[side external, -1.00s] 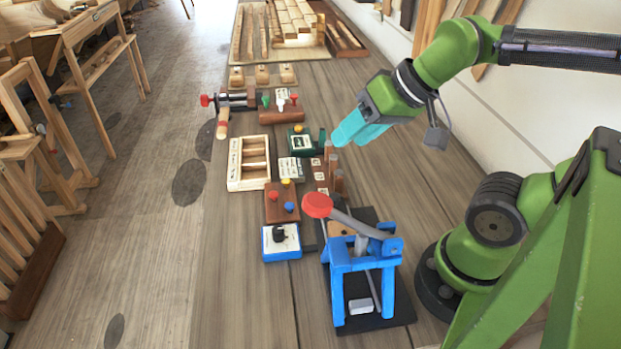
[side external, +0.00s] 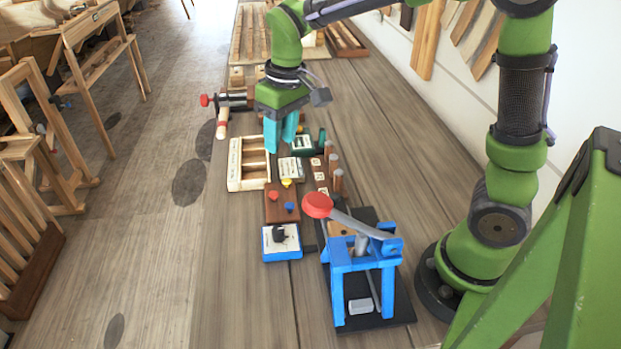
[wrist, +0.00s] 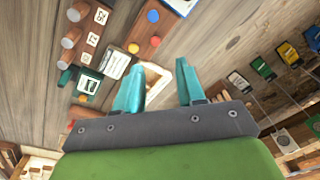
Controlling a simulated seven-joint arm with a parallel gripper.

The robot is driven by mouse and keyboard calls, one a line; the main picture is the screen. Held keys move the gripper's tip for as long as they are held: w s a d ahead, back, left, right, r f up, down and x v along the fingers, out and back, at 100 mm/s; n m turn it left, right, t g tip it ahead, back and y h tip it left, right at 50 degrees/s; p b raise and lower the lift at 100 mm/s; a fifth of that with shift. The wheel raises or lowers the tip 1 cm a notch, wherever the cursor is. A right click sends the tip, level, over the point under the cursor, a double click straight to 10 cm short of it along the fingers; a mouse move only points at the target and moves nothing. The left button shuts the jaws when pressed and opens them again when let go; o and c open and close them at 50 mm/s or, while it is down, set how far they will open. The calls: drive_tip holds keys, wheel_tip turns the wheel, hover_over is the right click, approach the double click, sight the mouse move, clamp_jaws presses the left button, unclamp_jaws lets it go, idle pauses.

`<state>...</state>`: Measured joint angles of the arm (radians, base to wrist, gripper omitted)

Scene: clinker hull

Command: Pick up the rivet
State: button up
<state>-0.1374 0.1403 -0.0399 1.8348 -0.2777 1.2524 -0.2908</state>
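I cannot make out a rivet for certain in either view. My gripper (side external: 280,145) points down with its two teal fingers apart, above the bench by the right side of a pale wooden compartment tray (side external: 234,172). In the wrist view, my gripper (wrist: 158,68) is open with nothing between the fingers. A pale edge, apparently the tray's (wrist: 157,72), shows beyond the gap. Upright wooden pegs (side external: 338,181) stand by a brown block with white labels (side external: 319,174). My fingers hide part of the tray's right side.
A blue press (side external: 341,285) with a red-knobbed lever stands at the front. A brown board (side external: 281,211) with coloured knobs, a blue box (side external: 281,252), a labelled card box (side external: 291,169) and a green block (side external: 314,145) lie close together. The bench's right side is mostly clear.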

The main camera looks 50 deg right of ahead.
sight(273, 193)
drive_tip(key=w+f, duration=0.1)
drive_tip(key=f, duration=0.4)
drive_tip(key=w+f+n, duration=0.1)
drive_tip(key=f, duration=0.5)
drive_tip(key=w+f+n+g, duration=0.1)
drive_tip(key=f, duration=0.4)
drive_tip(key=shift+w+d+f+h, duration=0.1)
drive_tip(key=shift+w+f+h, duration=0.2)
drive_tip(key=shift+h, duration=0.1)
clamp_jaws()
